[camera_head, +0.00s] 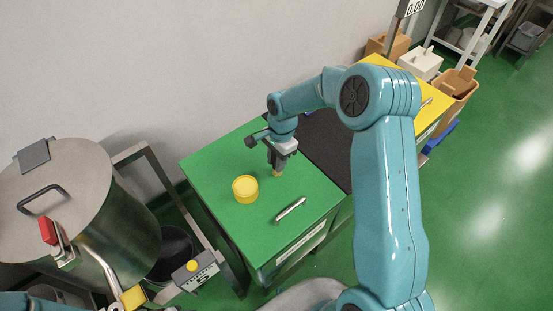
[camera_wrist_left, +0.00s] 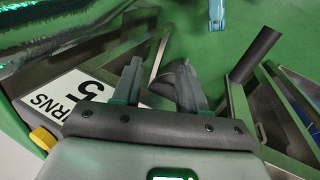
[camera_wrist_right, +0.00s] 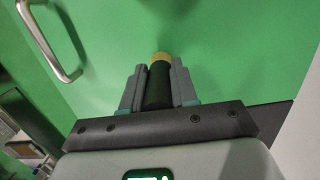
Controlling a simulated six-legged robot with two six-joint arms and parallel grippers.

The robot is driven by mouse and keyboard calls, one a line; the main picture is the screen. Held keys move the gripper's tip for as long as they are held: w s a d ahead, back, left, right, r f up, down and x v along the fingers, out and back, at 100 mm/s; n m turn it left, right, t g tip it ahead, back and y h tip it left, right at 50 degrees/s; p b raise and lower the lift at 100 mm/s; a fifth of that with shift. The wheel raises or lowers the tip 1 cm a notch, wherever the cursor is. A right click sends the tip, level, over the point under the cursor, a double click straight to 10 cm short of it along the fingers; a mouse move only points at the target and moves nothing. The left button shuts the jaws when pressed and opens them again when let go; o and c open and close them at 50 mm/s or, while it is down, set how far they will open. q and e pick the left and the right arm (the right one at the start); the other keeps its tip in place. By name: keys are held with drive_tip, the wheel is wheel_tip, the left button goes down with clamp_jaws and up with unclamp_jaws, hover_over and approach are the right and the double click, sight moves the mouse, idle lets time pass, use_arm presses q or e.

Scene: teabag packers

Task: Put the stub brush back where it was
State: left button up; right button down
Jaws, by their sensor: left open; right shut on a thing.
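The stub brush (camera_wrist_right: 158,88) shows in the right wrist view as a short dark cylinder with a yellow end. My right gripper (camera_wrist_right: 159,76) is shut on it and points it at the green surface. In the head view my right gripper (camera_head: 278,162) is over the green top (camera_head: 222,160), right of a yellow round tub (camera_head: 245,189). The brush's yellow end (camera_head: 276,174) shows just under the fingers; I cannot tell whether it touches the top. My left gripper (camera_wrist_left: 159,85) is open and empty in the left wrist view, near a label with a 5.
A metal bar handle (camera_head: 291,209) lies along the green top near its front edge. A dark section (camera_head: 322,139) and a yellow top (camera_head: 436,97) continue to the right. A large steel vessel (camera_head: 110,215) stands at the left. Boxes stand at the back right.

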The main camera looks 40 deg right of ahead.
drive_tip(key=c, duration=0.9)
unclamp_jaws()
drive_tip(key=shift+w+f, duration=0.1)
drive_tip(key=shift+f, duration=0.1)
drive_tip(key=shift+r, duration=0.1)
drive_tip(key=shift+r, duration=0.25)
drive_tip(key=shift+d+r, duration=0.1)
drive_tip(key=shift+r, duration=0.2)
drive_tip(key=r, duration=0.3)
drive_tip(key=d+r, duration=0.1)
drive_tip(key=r, duration=0.7)
drive_tip(key=shift+d+b, duration=0.15)
drive_tip(key=shift+b, duration=0.15)
